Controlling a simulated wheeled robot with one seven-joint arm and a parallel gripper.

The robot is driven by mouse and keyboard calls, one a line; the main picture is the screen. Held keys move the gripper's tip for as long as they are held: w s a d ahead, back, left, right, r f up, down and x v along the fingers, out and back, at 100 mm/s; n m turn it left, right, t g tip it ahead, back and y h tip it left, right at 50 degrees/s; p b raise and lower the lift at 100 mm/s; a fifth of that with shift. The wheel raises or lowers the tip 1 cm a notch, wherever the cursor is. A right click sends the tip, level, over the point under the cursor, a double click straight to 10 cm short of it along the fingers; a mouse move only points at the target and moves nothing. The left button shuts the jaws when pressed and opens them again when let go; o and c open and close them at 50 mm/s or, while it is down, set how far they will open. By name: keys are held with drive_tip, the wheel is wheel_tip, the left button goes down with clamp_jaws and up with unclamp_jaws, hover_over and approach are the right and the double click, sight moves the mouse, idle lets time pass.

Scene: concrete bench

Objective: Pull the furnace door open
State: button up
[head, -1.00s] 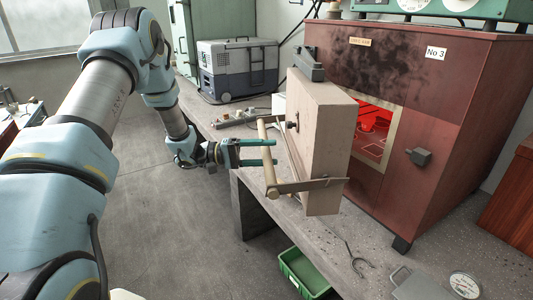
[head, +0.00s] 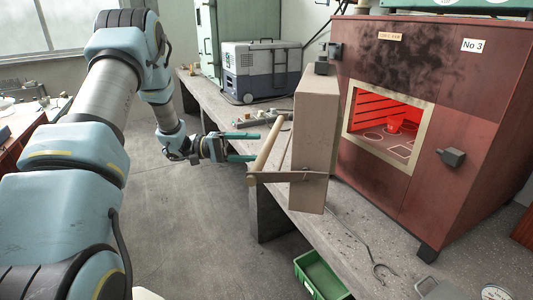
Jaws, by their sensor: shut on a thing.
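The furnace (head: 430,95) is a dark red box on the bench, with soot above its opening. Its thick, pale door (head: 315,140) stands swung wide out to the left, seen nearly edge-on. A tan bar handle (head: 266,147) on brackets runs along the door's outer face. My gripper (head: 250,147) is at the handle's left side, shut on the bar; the exact contact at the fingertips is hard to see.
A latch block (head: 451,157) sits right of the opening. A grey cooler box (head: 262,70) stands behind on the bench. Tongs (head: 370,255) lie in front of the furnace, and a green bin (head: 320,275) is below the bench edge. Floor left of the bench is clear.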

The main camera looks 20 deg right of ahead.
drive_tip(key=shift+w+a, duration=0.15)
drive_tip(key=shift+a, duration=0.1)
drive_tip(key=s+a+r+p+v, duration=0.1)
drive_tip(key=s+p+v, duration=0.1)
drive_tip(key=v, duration=1)
drive_tip(key=shift+a+r, duration=0.3)
drive_tip(key=shift+r, duration=0.05)
idle(0.7)
drive_tip(key=shift+r+p, duration=0.1)
drive_tip(key=shift+p, duration=0.4)
